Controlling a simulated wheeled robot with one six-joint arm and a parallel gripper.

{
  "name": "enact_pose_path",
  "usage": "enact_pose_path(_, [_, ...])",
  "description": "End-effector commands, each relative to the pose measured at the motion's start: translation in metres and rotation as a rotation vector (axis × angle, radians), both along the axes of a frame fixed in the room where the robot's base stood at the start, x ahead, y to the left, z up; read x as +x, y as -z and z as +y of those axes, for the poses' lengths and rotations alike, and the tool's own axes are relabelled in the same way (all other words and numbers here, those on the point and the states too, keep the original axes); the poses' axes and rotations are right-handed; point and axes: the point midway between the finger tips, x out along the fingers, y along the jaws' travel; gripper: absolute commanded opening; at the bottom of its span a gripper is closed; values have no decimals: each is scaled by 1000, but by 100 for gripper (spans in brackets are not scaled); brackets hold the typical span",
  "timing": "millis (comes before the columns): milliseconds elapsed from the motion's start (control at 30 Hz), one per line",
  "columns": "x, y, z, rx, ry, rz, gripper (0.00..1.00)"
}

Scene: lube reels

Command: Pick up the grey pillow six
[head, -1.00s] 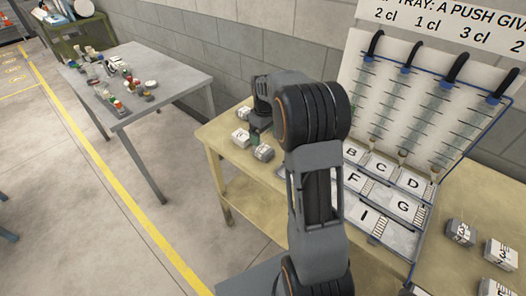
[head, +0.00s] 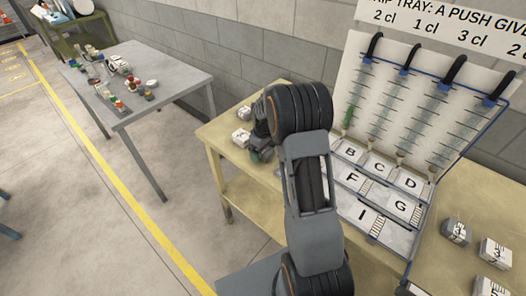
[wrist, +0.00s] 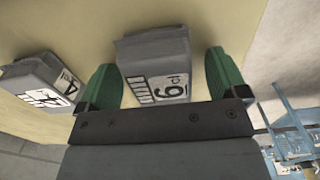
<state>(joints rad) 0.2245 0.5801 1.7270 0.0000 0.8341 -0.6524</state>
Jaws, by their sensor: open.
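The grey pillow six (wrist: 158,66) is a grey block with a white label whose digit reads like a six. In the wrist view it lies on the table between the two green fingers of my gripper (wrist: 163,82). The fingers are open, one on each side, with a visible gap at least on the left. In the head view my gripper (head: 262,156) is low over the table's left end and hides this block. A similar grey block marked 4 (wrist: 45,84) lies just left of the left finger in the wrist view.
Two labelled blocks (head: 241,137) (head: 244,113) sit near my gripper on the yellowish table (head: 225,122). The lettered tray (head: 362,222) and upright board (head: 420,105) stand to the right. More blocks (head: 495,252) lie at far right. A grey table (head: 165,90) stands left, apart.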

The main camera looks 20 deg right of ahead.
Motion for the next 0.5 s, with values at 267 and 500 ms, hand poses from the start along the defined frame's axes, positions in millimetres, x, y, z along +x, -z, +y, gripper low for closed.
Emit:
enact_pose_path(267, [0, 0, 0, 0, 0, 0, 76])
enact_pose_path(500, [0, 0, 0, 0, 0, 0, 53])
